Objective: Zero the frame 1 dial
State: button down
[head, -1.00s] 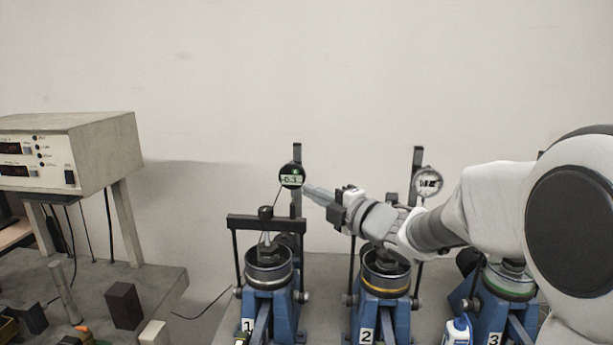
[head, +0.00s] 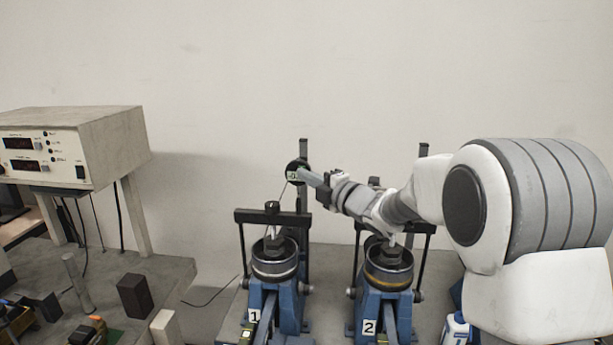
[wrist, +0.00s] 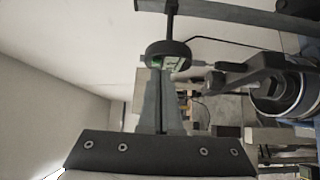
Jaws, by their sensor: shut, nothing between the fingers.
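Frame 1 (head: 277,312) is a blue stand with the number 1, a black crossbar and a metal cup. Its round black dial (head: 291,172) sits on a post above the crossbar. My gripper (head: 301,175) is shut and empty, with its tips at the right side of the dial face, covering part of the display. In the wrist view the shut fingers (wrist: 163,80) reach up to the lower edge of the dial (wrist: 168,50), whose green display partly shows. I cannot tell whether the tips touch it.
Frame 2 (head: 385,312) stands to the right, under my arm. A white and blue bottle (head: 456,329) stands beside it. At left, a meter box (head: 75,148) stands on legs above a grey bench with a dark block (head: 135,296). The wall behind is bare.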

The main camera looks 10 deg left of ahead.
jog(key=shift+w+d+r+b, duration=0.15)
jog(key=shift+w+r+b, duration=0.1)
jog(key=shift+w+b, duration=0.45)
